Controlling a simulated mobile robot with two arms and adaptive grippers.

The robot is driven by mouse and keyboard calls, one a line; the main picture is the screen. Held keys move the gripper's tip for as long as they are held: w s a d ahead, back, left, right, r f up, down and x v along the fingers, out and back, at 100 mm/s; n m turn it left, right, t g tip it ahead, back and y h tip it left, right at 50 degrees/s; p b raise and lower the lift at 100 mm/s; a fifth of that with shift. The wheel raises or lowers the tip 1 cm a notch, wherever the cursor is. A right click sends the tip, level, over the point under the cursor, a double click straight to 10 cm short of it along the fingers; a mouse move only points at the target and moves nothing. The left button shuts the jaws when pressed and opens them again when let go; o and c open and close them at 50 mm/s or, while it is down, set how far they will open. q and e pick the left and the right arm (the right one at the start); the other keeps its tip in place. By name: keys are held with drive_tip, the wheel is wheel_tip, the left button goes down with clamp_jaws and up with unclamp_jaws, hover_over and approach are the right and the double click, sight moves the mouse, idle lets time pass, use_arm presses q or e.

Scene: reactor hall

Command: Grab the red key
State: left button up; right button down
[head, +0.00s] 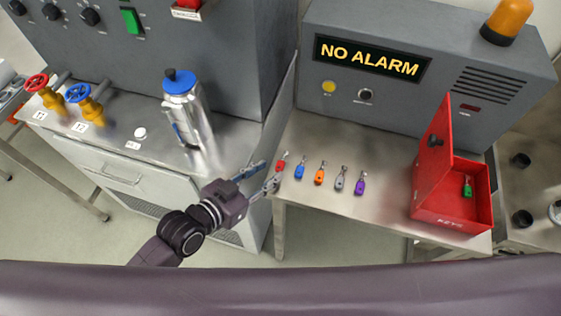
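The red key (280,166) lies at the left end of a row of keys on the steel table. My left gripper (269,173) reaches in from the lower left, its two fingers spread apart. Its fingertips are at the table's left edge, right beside the red key. I cannot tell whether a finger touches the key. Nothing shows held between the fingers. My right gripper is not in view.
Blue (299,172), orange (319,178), grey (340,183) and purple (359,187) keys lie to the right. An open red key box (440,212) holds a green key (467,190). A metal bottle (188,112) stands on the left counter (100,135). An alarm panel (400,110) stands behind the keys.

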sight(280, 164)
use_arm(q)
drive_tip(key=p+x, duration=0.1)
drive_tip(key=x, duration=0.3)
drive_tip(key=shift+r, duration=0.2)
drive_tip(key=shift+w+d+f, duration=0.15)
drive_tip(key=shift+d+f, duration=0.05)
clamp_jaws()
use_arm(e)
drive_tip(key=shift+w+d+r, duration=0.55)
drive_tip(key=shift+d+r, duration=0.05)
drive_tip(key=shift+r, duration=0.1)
